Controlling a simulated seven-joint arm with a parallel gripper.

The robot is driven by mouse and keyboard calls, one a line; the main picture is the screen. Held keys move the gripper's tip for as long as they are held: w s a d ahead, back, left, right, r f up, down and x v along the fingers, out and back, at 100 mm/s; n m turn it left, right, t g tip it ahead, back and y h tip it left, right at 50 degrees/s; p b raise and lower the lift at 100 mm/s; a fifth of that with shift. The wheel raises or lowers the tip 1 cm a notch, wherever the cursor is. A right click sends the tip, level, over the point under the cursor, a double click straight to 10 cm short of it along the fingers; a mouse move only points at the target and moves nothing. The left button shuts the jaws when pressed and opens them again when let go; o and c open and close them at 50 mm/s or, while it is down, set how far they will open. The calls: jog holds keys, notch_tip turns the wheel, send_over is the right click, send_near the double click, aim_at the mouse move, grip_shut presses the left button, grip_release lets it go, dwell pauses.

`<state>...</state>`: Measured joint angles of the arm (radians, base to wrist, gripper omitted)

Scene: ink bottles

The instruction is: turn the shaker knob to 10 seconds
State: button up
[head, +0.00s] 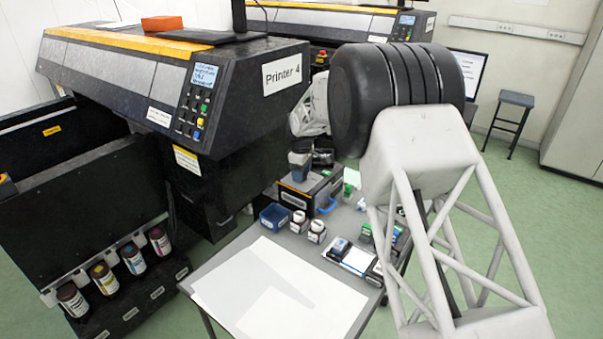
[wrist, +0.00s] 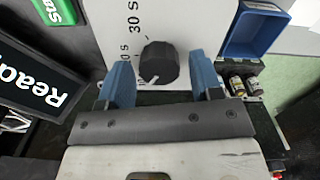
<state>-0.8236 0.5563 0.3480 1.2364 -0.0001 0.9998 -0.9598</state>
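The black shaker knob (wrist: 158,63) is on a pale panel (wrist: 185,22) in the wrist view. Its white pointer line is at its lower left edge. A "30 s" mark is printed above left of the knob, and a partly cut mark ending in "0 s" is to its left. My gripper (wrist: 162,70) is open, with one blue finger on each side of the knob and visible gaps between. I cannot tell how deep the fingers reach. In the head view my arm hides most of this area, and the knob cannot be made out.
A screen reading "Ready" (wrist: 35,85) and a green "Start" button (wrist: 55,10) are left of the knob. A blue tray (wrist: 252,32) and small bottles (wrist: 238,86) are at right. In the head view, Printer 4 (head: 240,95) stands left of the table, whose front holds white sheets (head: 225,285).

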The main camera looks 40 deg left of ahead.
jog(key=shift+o, duration=0.2)
jog(key=shift+r, duration=0.1)
jog(key=shift+r, duration=3.75)
